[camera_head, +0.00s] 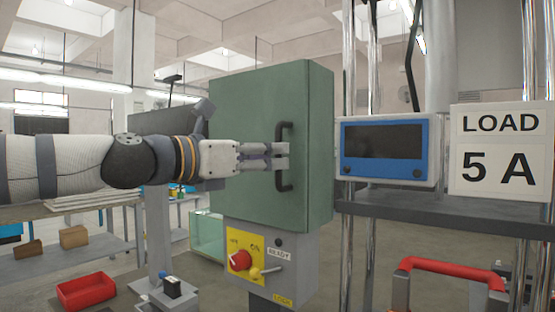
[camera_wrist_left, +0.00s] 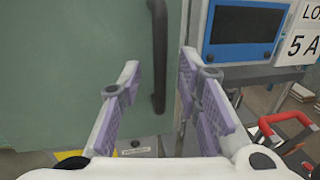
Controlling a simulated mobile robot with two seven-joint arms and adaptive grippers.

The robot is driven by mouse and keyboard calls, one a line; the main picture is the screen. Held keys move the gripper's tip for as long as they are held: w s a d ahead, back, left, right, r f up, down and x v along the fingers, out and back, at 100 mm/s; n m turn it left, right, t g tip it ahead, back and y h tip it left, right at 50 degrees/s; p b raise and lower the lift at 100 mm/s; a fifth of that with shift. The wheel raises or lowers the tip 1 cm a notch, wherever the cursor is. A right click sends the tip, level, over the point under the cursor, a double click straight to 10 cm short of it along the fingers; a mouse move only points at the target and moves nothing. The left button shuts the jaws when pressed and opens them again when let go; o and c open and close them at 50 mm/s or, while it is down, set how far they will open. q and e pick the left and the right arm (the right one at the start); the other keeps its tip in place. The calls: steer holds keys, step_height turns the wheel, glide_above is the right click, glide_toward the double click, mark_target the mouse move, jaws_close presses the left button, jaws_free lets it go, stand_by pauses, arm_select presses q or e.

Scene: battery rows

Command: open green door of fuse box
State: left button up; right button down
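The fuse box has a closed green door (camera_head: 245,120) with a dark vertical bar handle (camera_head: 284,182) near its right edge. My left gripper (camera_head: 280,155) comes in from the left, level with the middle of the handle, and its fingertips overlap the handle in the head view. In the left wrist view the gripper (camera_wrist_left: 160,80) is open, with purple finger pads apart. The dark handle (camera_wrist_left: 158,60) shows upright between the two fingers, with gaps on both sides. I cannot tell whether the fingers touch it. The right gripper is not in view.
Below the door is a grey panel with a red knob (camera_head: 240,261) on a yellow plate and a lever (camera_head: 268,270). To the right stand a blue-framed display (camera_head: 388,149) and a LOAD 5 A sign (camera_head: 499,152). A red bin (camera_head: 86,291) is at lower left.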

mark_target(276, 155)
arm_select(q)
steer(key=shift+x, duration=1.55)
steer(key=shift+r, duration=0.1)
steer(key=shift+c, duration=0.6)
jaws_close()
steer(key=shift+a, duration=0.1)
